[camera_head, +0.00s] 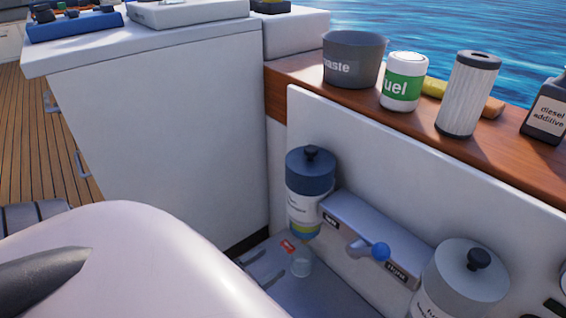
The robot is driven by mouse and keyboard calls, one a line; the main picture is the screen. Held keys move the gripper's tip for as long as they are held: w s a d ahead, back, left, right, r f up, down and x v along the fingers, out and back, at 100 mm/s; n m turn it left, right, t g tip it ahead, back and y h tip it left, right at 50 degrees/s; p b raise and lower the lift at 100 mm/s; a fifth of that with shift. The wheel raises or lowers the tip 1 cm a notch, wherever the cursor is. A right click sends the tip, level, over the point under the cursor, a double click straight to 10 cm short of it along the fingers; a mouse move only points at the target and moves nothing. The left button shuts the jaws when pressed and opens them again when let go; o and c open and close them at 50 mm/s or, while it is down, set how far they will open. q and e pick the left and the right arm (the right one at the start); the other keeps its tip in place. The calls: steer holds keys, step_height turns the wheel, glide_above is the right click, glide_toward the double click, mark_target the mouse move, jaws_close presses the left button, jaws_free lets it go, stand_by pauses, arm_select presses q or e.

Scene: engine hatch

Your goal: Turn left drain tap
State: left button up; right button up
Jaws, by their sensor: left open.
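The left filter (308,200) has a dark blue top with a black knob and a clear lower part with a yellow-green band. Its drain tap cannot be made out clearly. A small red piece (288,245) and a clear cup (301,263) show below it. A grey bracket with a blue-knobbed lever (379,252) joins it to the right filter (465,285), which has a grey top. My right gripper does not show.
A pale rounded part of my own body fills the bottom left. A white cabinet (165,130) stands at the left. On the wooden ledge (400,125) stand a waste bucket (352,62), a fuel can (403,82), a filter cartridge (469,95) and an additive bottle (547,110).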

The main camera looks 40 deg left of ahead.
mark_target(285, 249)
arm_select(q)
steer(key=w+b, duration=0.1)
steer(key=w, duration=0.1)
steer(key=w+f+b, duration=0.1)
steer(key=w, duration=0.1)
steer(key=w+a+b, duration=0.1)
steer(key=w, duration=0.1)
steer(key=shift+w+f, duration=0.1)
steer(key=shift+f, duration=0.15)
steer(key=shift+w, duration=0.55)
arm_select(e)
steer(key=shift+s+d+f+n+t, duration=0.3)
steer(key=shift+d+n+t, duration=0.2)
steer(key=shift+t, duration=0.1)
arm_select(q)
steer(key=shift+r, duration=0.1)
steer(key=c, duration=1.1)
